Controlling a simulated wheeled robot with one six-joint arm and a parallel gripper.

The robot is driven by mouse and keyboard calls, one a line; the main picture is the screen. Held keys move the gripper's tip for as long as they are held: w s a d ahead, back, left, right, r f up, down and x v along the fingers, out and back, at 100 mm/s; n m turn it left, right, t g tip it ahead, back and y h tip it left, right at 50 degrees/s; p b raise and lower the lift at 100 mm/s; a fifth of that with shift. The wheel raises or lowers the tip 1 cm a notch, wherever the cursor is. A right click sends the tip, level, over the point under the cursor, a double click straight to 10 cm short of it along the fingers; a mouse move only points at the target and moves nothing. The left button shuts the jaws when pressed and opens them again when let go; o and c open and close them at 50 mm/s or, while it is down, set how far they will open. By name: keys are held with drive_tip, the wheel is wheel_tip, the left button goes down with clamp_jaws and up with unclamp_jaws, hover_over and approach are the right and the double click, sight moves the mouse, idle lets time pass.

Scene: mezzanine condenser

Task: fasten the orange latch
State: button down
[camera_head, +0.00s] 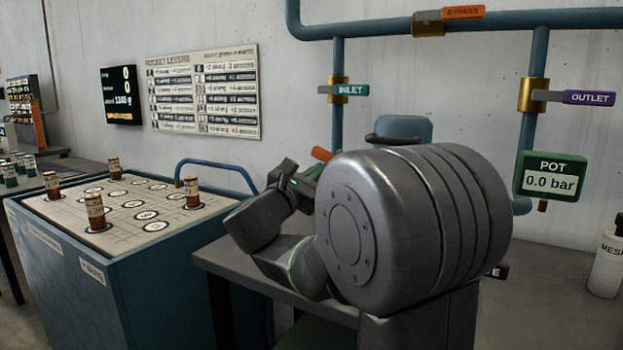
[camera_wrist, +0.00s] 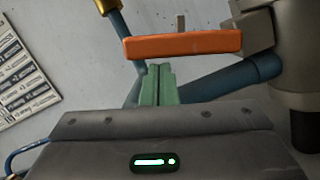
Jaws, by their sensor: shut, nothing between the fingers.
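The orange latch (camera_wrist: 183,45) shows in the wrist view as a wide, nearly level bar just beyond my fingertips. A grey stub stands up behind it. In the head view only a small orange piece of it (camera_head: 321,154) shows; the rest is hidden behind my arm. My gripper (camera_wrist: 158,70) has its two green fingers shut together with nothing between them. The fingertips are just below the bar's left half in the wrist view; I cannot tell whether they touch it. In the head view my gripper (camera_head: 314,171) is beside the orange piece, partly hidden by my arm.
A blue-grey vessel top (camera_head: 402,128) shows behind my arm. Pipes carry the inlet (camera_head: 350,90), outlet (camera_head: 588,97) and bypass (camera_head: 463,13) handles. The pot gauge (camera_head: 551,177) reads 0.0 bar. A cabinet (camera_head: 150,265) with several small cylinders stands left.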

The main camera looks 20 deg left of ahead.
sight(322, 150)
drive_tip(key=shift+r, duration=0.1)
idle(0.3)
drive_tip(key=shift+r+m, duration=0.2)
drive_tip(key=shift+m, duration=0.3)
drive_tip(key=shift+r+m+h, duration=0.2)
drive_tip(key=shift+m+h, duration=0.1)
drive_tip(key=shift+h, duration=0.1)
drive_tip(key=shift+d+r+m+g+h+b, duration=0.1)
drive_tip(key=shift+r+m+g+h+b, duration=0.25)
drive_tip(key=shift+r+m, duration=0.65)
drive_tip(key=r+m, duration=0.1)
drive_tip(key=m, duration=0.1)
drive_tip(key=d+r+m+g, duration=0.1)
drive_tip(key=m, duration=0.1)
drive_tip(key=shift+m+h, duration=0.3)
drive_tip(key=shift+h, duration=0.05)
drive_tip(key=shift+s+d+r+m+g+b, duration=0.1)
drive_tip(key=shift+d+r+m+g+b, duration=0.25)
drive_tip(key=shift+d+r+m, duration=0.7)
drive_tip(key=shift+s+d+r+m+g+b, duration=0.1)
drive_tip(key=shift+d+m+g+b, duration=0.3)
drive_tip(key=shift+m, duration=1.2)
drive_tip(key=shift+s+d+r+m+g+b, duration=0.1)
drive_tip(key=shift+d+r+m+g+b, duration=0.15)
drive_tip(key=shift+d+r+m, duration=0.8)
drive_tip(key=shift+a+f+m, duration=0.2)
drive_tip(key=shift+f+m, duration=0.2)
